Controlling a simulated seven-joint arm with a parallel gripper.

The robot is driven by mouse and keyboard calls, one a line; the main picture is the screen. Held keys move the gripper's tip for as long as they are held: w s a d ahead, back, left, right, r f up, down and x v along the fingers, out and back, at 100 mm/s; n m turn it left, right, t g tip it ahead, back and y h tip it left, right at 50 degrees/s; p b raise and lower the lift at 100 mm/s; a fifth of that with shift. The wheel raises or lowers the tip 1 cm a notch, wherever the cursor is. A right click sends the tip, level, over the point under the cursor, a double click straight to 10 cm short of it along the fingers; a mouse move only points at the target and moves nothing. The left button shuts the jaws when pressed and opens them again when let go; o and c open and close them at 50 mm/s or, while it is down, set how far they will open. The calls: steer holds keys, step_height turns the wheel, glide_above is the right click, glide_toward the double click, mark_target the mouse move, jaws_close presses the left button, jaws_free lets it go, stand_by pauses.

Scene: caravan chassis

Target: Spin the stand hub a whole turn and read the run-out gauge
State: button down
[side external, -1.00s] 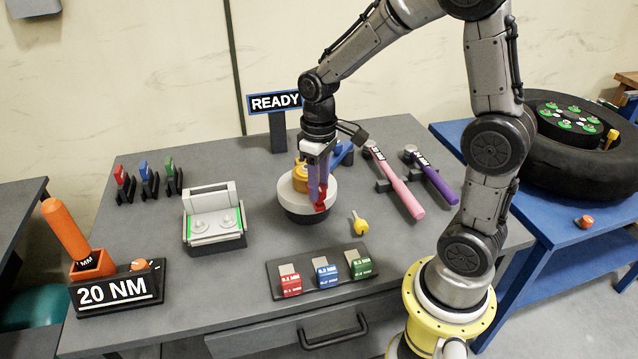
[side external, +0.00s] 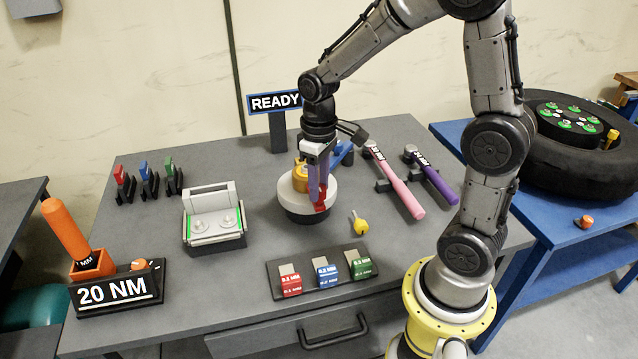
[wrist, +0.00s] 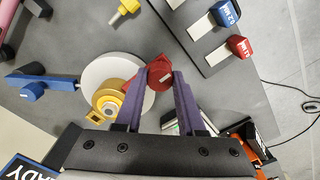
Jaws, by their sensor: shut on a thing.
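The stand hub is a white disc (side external: 296,204) on a dark base with a gold centre (side external: 300,174); it also shows in the wrist view, where the white disc (wrist: 99,75) carries the gold centre (wrist: 109,101). A red piece (side external: 321,206) is at the disc's near edge. My gripper (side external: 318,194) points down there, its purple fingers shut on this red piece (wrist: 155,83). A blue arm-like piece (side external: 343,152) stands just behind the hub; its blue block (wrist: 33,91) shows in the wrist view. I cannot make out any gauge reading. The sign (side external: 275,103) reads READY.
A yellow key-like piece (side external: 359,224) lies right of the hub. A tray with red, blue and green blocks (side external: 325,271) is in front. A grey fixture (side external: 213,223) stands left. Pink (side external: 397,184) and purple (side external: 434,179) handled tools lie right. An orange-handled tool (side external: 66,229) is far left.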

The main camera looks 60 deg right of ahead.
steer(key=s+d+n, duration=0.3)
steer(key=d+n, duration=0.7)
steer(key=n, duration=0.1)
steer(key=w+d+n, duration=0.8)
steer(key=n, duration=0.5)
steer(key=shift+d+r, duration=0.15)
steer(key=shift+d, duration=0.05)
stand_by(0.3)
stand_by(0.4)
steer(key=c, duration=0.5)
jaws_free()
